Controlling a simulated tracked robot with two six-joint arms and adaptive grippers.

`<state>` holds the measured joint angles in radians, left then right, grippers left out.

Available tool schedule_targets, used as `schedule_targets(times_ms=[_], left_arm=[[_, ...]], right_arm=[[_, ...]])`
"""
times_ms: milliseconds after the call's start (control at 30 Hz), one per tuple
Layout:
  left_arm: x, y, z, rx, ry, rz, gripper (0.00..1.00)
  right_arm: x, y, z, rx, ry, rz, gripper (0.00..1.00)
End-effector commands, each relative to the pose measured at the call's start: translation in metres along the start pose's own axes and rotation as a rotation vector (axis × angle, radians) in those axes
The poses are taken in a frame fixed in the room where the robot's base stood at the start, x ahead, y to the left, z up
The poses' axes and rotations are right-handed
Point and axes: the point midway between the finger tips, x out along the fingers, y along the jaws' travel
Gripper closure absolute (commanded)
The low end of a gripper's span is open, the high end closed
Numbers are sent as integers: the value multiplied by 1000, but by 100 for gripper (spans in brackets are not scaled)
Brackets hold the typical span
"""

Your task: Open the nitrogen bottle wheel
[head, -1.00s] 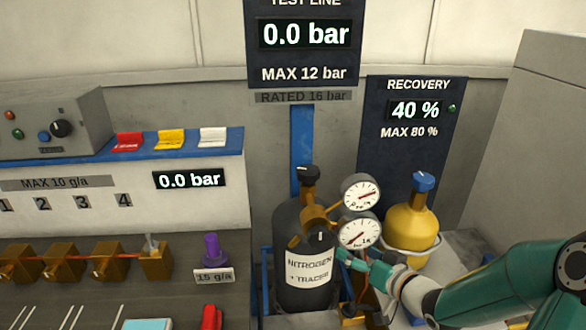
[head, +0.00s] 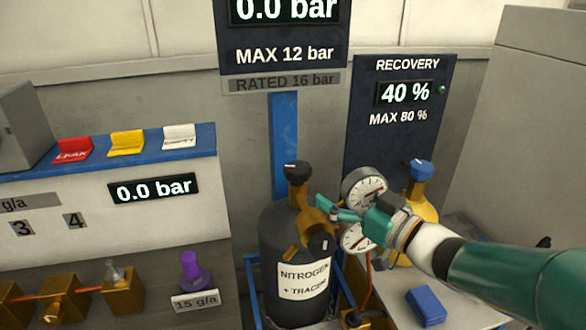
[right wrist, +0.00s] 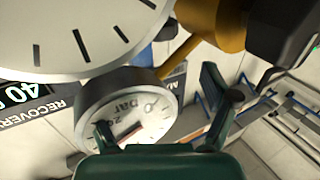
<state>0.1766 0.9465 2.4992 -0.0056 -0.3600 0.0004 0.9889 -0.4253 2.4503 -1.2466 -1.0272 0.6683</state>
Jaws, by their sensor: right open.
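The dark grey nitrogen bottle (head: 283,245) stands upright with a white label. Its black wheel (head: 297,171) sits on top of a brass valve. A brass regulator with a black knob (head: 320,243) and two round gauges, upper (head: 364,186) and lower (head: 356,238), is attached. My teal right gripper (head: 325,208) is open beside the brass valve, below and right of the wheel, in front of the gauges. In the right wrist view my open fingers (right wrist: 168,120) frame a gauge (right wrist: 125,105); brass (right wrist: 210,22) and a black part (right wrist: 285,30) are top right. My left gripper is out of view.
A yellow recovery bottle (head: 421,190) with a blue knob is partly behind my right arm. A blue block (head: 426,306) lies on the surface at right. Left are a panel with red, yellow and white tags and a purple knob (head: 191,272).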

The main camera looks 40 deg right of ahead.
Motion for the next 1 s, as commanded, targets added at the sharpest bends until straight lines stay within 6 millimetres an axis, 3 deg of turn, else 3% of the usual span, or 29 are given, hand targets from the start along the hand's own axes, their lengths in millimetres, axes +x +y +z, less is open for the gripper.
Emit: schedule_targets(times_ms=[400,600,1000], left_arm=[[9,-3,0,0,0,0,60],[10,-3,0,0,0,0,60],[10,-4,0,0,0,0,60]], right_arm=[[80,0,2,4,-1,-1,15],[110,1,1,3,-2,2,15],[123,2,1,2,-3,6,15]])
